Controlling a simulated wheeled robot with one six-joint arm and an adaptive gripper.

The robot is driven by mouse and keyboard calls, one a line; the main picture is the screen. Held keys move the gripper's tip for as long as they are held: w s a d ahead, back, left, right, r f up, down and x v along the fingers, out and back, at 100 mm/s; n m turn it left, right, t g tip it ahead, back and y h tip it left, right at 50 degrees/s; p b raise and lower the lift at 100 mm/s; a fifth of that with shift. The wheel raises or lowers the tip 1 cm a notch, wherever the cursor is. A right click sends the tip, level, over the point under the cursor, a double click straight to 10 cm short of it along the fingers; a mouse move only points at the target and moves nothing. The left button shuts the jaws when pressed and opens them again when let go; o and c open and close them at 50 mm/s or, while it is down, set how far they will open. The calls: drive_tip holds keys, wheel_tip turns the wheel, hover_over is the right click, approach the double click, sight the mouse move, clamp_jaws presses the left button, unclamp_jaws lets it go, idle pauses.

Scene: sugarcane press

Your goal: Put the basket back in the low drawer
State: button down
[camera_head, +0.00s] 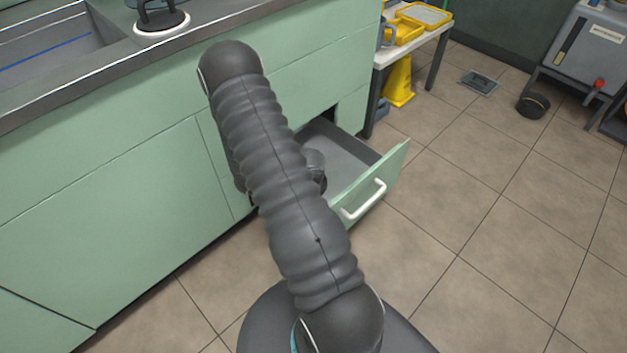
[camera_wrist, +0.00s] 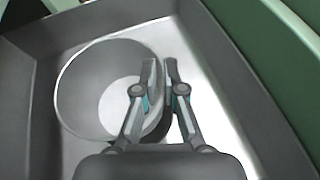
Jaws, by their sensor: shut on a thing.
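The low drawer (camera_head: 352,177) is pulled out of the green cabinet, with a white handle on its front. The wrist view looks down into the drawer (camera_wrist: 28,118), with its grey walls around the floor. The basket (camera_wrist: 82,88), round and grey with a pale bottom, is inside the drawer's outline, toward the left of that view. My gripper (camera_wrist: 164,70) is shut on the right side of the basket's rim. Whether the basket's bottom touches the drawer floor I cannot tell.
The green cabinet (camera_head: 110,200) with a steel counter and sink fills the left. A white table (camera_head: 412,45) with yellow trays stands behind the drawer, with a yellow floor sign (camera_head: 398,83) by it. A dark round container (camera_head: 532,105) is on the tiles.

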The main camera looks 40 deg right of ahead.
drive_tip(key=shift+f, duration=1.85)
drive_tip(key=shift+f, duration=0.1)
drive_tip(key=shift+f, duration=0.1)
drive_tip(key=c, duration=1.3)
unclamp_jaws()
drive_tip(key=shift+o, duration=0.2)
